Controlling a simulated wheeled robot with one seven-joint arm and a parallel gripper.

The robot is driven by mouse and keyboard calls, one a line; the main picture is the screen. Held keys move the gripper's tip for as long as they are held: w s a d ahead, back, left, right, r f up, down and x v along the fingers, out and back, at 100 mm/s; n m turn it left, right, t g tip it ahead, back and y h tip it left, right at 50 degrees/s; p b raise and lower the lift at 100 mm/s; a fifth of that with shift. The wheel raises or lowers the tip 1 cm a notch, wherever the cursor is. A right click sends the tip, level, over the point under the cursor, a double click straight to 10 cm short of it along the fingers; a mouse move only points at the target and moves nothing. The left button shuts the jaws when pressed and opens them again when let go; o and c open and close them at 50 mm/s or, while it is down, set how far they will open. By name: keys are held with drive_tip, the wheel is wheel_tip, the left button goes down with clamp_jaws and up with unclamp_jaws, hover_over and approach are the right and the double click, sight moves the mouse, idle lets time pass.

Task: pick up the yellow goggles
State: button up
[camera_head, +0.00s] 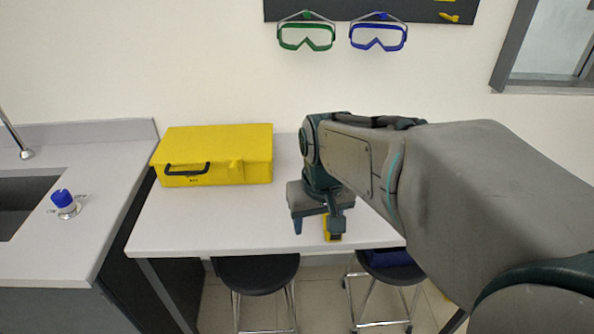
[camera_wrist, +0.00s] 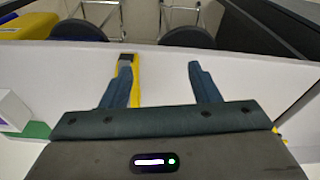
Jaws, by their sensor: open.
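My gripper (camera_head: 317,230) is open above the front part of the table, fingers pointing down toward its near edge. No yellow goggles shape can be made out; my arm hides part of the table.
A yellow case (camera_head: 215,155) stands on the table's (camera_head: 220,225) back left. Green goggles (camera_head: 306,38) and blue goggles (camera_head: 378,38) hang on the wall board. Stools (camera_head: 255,275) stand under the front edge. A white block (camera_wrist: 14,108) and green thing (camera_wrist: 32,130) lie left in the wrist view.

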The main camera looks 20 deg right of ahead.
drive_tip(key=w+d+r+m+g+p, duration=0.2)
drive_tip(key=w+d+r+p, duration=0.3)
drive_tip(key=d, duration=0.3)
drive_tip(key=f, duration=0.8)
drive_tip(key=shift+w+d+f, duration=0.15)
drive_tip(key=shift+w+d, duration=0.15)
drive_tip(key=shift+w, duration=0.1)
drive_tip(key=f, duration=0.2)
drive_tip(key=w+f+p, duration=0.1)
drive_tip(key=f, duration=0.1)
drive_tip(key=shift+a, duration=0.15)
drive_tip(key=shift+f, duration=0.65)
drive_tip(key=c, duration=1)
drive_tip(key=shift+r, duration=0.15)
